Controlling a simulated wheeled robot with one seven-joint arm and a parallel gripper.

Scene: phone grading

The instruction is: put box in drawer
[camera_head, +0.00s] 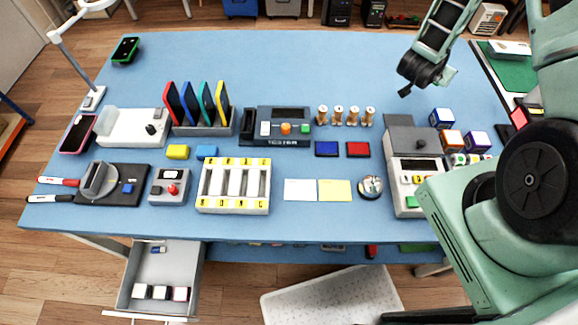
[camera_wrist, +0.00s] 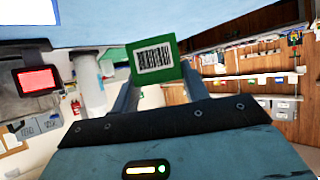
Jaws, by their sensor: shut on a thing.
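A green box (camera_wrist: 153,58) with a white barcode label shows in the wrist view, held between the two fingers of my gripper (camera_wrist: 157,78). The gripper is shut on it. I cannot make out the held box in the head view. An open grey drawer (camera_head: 126,284) sticks out below the table's front left in the head view. It holds a few small white and pink boxes (camera_head: 160,292) at its front and a small blue thing at its back. Several small boxes, blue-and-white (camera_head: 442,118), orange (camera_head: 451,140) and green, stand at the table's right.
The blue table (camera_head: 270,65) has clear room at its back middle. A rack of phones (camera_head: 200,125), a tester (camera_head: 283,127), a labelled tray (camera_head: 233,209) and other devices cover its middle and front. A white perforated mat (camera_head: 325,297) lies on the wooden floor right of the drawer.

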